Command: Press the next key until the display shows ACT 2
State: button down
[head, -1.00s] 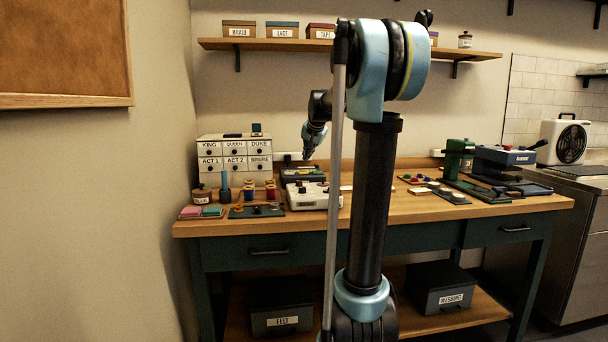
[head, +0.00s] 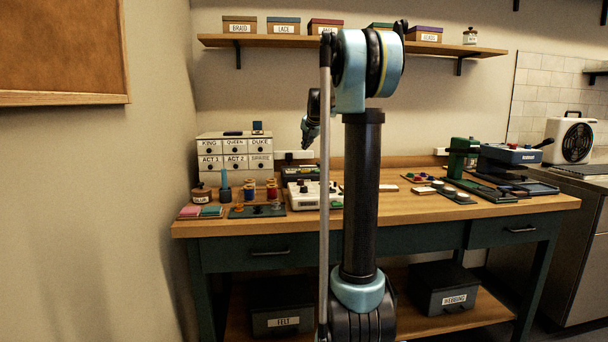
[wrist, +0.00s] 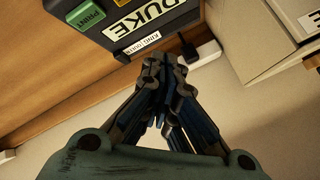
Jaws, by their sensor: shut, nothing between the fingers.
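A dark label machine (wrist: 112,30) is at the upper left of the wrist view, with a green PRINT key (wrist: 86,14) and a white display (wrist: 150,17) reading DUKE. A yellow key (wrist: 121,2) is cut off at the top edge; its marking does not show. A small printed strip (wrist: 140,42) lies below the display. In the head view the machine (head: 300,172) stands at the back of the table, behind the white sewing machine. My gripper (wrist: 162,68) is shut and empty, apart from the keys. In the head view my gripper (head: 307,140) hangs above the machine.
A white drawer unit (head: 222,150) stands left of the machine, labelled KING, QUEEN, DUKE, ACT 1, ACT 2 and SPARE. A white sewing machine (head: 310,196) and thread spools (head: 271,190) stand in front. A wall socket with a dark plug (wrist: 190,47) is behind.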

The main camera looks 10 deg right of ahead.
jog(key=shift+f, duration=3.85)
jog(key=shift+s+f, duration=0.1)
jog(key=shift+f, duration=0.7)
jog(key=shift+r, duration=0.85)
jog(key=shift+r, duration=0.15)
jog(key=shift+r, duration=2.4)
